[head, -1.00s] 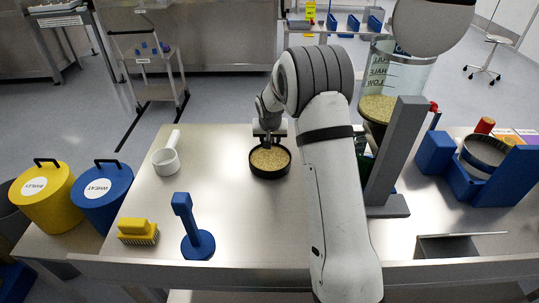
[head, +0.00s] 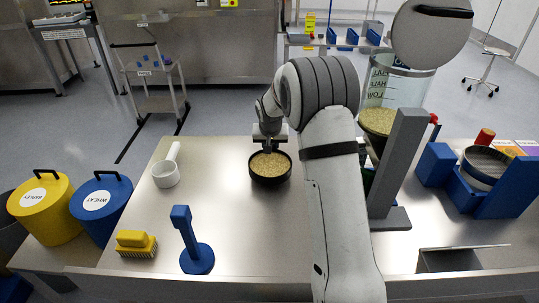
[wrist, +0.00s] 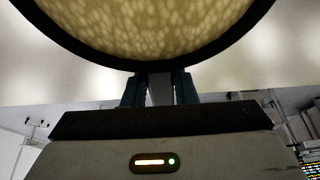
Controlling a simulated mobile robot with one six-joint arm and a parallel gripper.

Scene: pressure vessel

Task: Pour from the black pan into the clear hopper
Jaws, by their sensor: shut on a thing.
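The black pan (head: 270,180) is full of pale grain (head: 267,164) and sits level at the middle of the steel table, or just above it; I cannot tell which. My gripper (head: 269,146) is at the pan's far side, shut on it. In the wrist view the fingers (wrist: 159,90) hold the pan's grip just below the dark rim (wrist: 150,66). The clear hopper (head: 397,88) stands right of my arm, with grain (head: 377,121) in its lower part. Its round lid (head: 432,33) is raised above it. My arm and a grey post hide part of the hopper.
A white scoop (head: 166,172) lies left of the pan. A yellow brush (head: 134,243) and a blue stand (head: 190,245) are at the front left. The grey post (head: 398,165) stands before the hopper. A blue-framed sieve (head: 482,166) is at right. The table's left middle is clear.

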